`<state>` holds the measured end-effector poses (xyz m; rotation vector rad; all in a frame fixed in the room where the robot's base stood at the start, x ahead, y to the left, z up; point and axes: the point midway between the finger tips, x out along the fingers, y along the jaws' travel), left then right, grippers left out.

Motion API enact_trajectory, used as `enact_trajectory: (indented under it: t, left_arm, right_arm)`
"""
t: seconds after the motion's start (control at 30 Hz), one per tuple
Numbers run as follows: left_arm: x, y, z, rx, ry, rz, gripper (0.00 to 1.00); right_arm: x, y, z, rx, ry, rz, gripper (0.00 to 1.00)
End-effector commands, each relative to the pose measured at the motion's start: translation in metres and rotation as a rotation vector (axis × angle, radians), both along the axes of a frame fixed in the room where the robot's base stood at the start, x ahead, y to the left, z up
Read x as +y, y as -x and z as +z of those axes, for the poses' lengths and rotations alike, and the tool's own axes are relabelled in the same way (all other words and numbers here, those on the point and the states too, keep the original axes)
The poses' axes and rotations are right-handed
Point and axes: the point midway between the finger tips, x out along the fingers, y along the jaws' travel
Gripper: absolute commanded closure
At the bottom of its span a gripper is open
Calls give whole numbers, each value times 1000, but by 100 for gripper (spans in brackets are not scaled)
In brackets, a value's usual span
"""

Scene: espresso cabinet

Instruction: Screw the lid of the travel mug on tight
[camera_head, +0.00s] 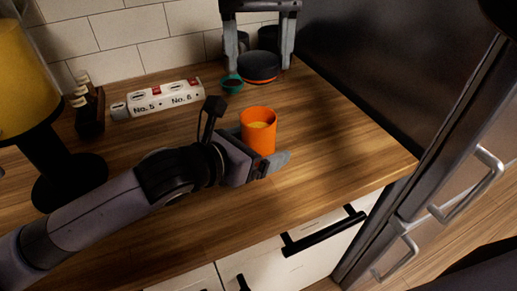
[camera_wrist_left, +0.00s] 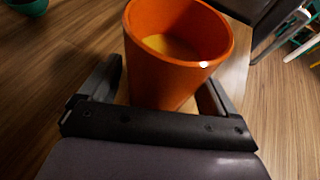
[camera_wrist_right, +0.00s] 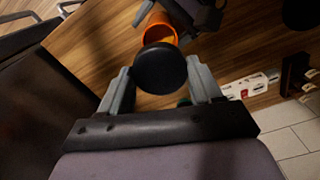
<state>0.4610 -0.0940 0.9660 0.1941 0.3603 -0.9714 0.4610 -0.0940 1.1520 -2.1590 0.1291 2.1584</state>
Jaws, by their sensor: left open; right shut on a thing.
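The travel mug, an orange cup (camera_head: 258,134), stands upright and uncovered on the wooden counter, with yellowish contents inside. It also shows close up in the left wrist view (camera_wrist_left: 165,75). My left gripper (camera_wrist_left: 163,85) is open, with a finger on either side of the mug low down; a gap shows at the left finger. The lid, a black disc with an orange rim (camera_head: 260,67), is between the fingers of my right gripper (camera_head: 260,70), which is shut on it. The lid is up behind the mug, apart from it. In the right wrist view the lid (camera_wrist_right: 160,68) partly hides the mug.
A teal cup (camera_head: 232,83) and dark canisters (camera_head: 268,39) stand behind the mug. A white box marked No. 5 and No. 6 (camera_head: 165,97), a dark rack (camera_head: 89,112) and a yellow-topped machine (camera_head: 24,65) are left. Bare counter lies right of the mug (camera_head: 345,150).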

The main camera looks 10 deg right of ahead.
Motion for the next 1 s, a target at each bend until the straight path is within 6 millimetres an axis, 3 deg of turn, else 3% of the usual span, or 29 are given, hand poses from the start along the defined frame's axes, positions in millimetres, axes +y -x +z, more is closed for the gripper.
enact_trajectory:
  t: [0.2, 0.27, 0.4, 0.47, 0.57, 0.83, 1.0]
  left_arm:
    - [0, 0, 0, 0, 0, 0, 9]
    - [0, 0, 0, 0, 0, 0, 26]
    - [0, 0, 0, 1, 1, 0, 71]
    - [0, 0, 0, 1, 1, 0, 89]
    - [0, 0, 0, 1, 1, 0, 89]
    - [0, 0, 0, 0, 1, 0, 89]
    - [0, 0, 0, 0, 1, 0, 89]
  right_arm:
    - [0, 0, 0, 0, 0, 0, 65]
    - [0, 0, 0, 0, 0, 0, 65]
    - [0, 0, 0, 0, 0, 0, 65]
    - [0, 0, 0, 0, 0, 0, 65]
    - [0, 0, -4, 1, 1, 1, 65]
    - [0, 1, -42, 3, 2, 1, 65]
    - [0, 1, -50, 0, 1, 1, 65]
